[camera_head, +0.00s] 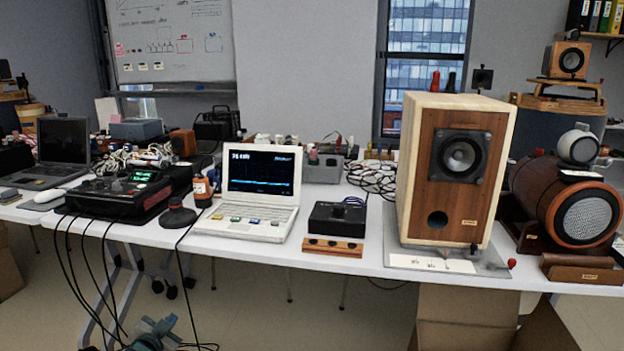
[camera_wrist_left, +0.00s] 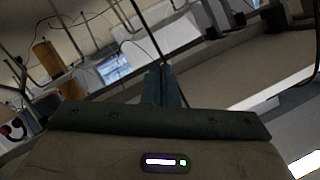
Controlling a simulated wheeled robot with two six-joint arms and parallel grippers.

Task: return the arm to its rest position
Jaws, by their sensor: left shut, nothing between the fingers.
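My left gripper (camera_head: 163,326) shows at the bottom edge of the head view, low in front of the white table and below its top. Only a small teal-grey part of it is in the picture. In the left wrist view its fingers (camera_wrist_left: 164,82) are together, with nothing between them. It touches none of the things on the table. My right gripper is in neither view.
The white table (camera_head: 365,262) carries a white laptop (camera_head: 262,190), a wooden speaker (camera_head: 457,172), a round speaker (camera_head: 570,205) and a black device (camera_head: 115,193). Black cables (camera_head: 92,285) hang from the table's front edge near my left gripper. Cardboard boxes (camera_head: 465,318) stand below right.

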